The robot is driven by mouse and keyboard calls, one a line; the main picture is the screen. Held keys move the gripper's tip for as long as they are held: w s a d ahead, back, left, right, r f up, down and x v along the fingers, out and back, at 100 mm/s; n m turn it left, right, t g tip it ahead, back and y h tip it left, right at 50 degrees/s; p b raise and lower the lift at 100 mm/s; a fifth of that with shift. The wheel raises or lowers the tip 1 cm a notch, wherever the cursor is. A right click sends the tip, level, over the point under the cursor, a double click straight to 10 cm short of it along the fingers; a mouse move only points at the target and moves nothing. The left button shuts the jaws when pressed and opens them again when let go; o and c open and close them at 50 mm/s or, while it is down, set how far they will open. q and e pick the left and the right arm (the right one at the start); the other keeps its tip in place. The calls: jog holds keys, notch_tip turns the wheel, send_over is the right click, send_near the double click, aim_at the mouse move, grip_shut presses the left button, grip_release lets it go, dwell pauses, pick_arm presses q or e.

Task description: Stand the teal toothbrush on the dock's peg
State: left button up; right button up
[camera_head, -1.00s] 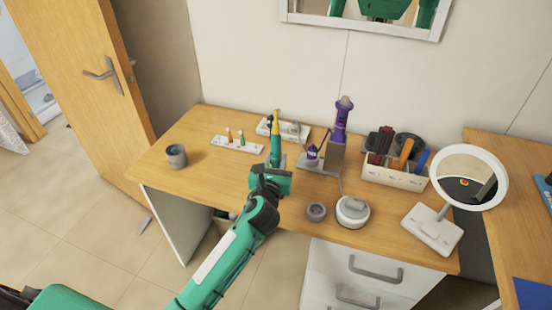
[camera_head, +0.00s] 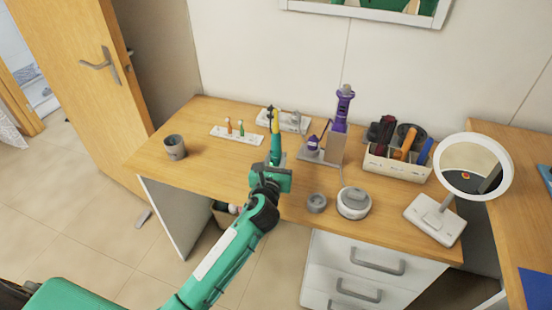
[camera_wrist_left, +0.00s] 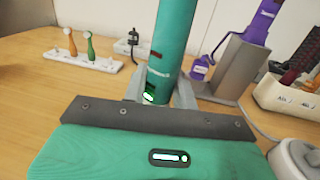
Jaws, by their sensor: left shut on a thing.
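The teal toothbrush (camera_head: 275,149) stands close to upright in my left gripper (camera_head: 272,168), with a yellow upper part in the head view. In the left wrist view, my left gripper (camera_wrist_left: 158,98) is shut around the teal handle (camera_wrist_left: 172,45), which shows a lit green mark low down; its top is cut off. A white base at the back of the desk, which looks like the dock (camera_head: 291,120), is behind the toothbrush and partly hidden by it. It also shows in the left wrist view (camera_wrist_left: 122,47), left of the handle. I cannot clearly see its peg. My right gripper is not in view.
A white holder with small brush heads (camera_head: 224,136) and a grey cup (camera_head: 174,147) are left.

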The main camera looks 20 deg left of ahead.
pick_arm(q)
jog(key=shift+p, duration=0.9)
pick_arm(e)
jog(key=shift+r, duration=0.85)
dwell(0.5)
pick_arm(q)
jog(key=shift+f+b, duration=0.95)
jog(key=shift+f, duration=0.25)
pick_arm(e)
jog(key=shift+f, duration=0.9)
pick_arm(q)
jog(key=o, duration=1.1)
jog(key=shift+s, duration=0.1)
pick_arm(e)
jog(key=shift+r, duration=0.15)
pick_arm(q)
jog(key=s+d, duration=0.1)
jog(key=s, duration=1.2)
jog(key=shift+s+d, duration=0.3)
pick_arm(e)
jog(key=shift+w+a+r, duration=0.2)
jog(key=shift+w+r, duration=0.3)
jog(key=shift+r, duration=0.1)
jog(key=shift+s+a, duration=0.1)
pick_arm(q)
jog(key=shift+f, duration=0.1)
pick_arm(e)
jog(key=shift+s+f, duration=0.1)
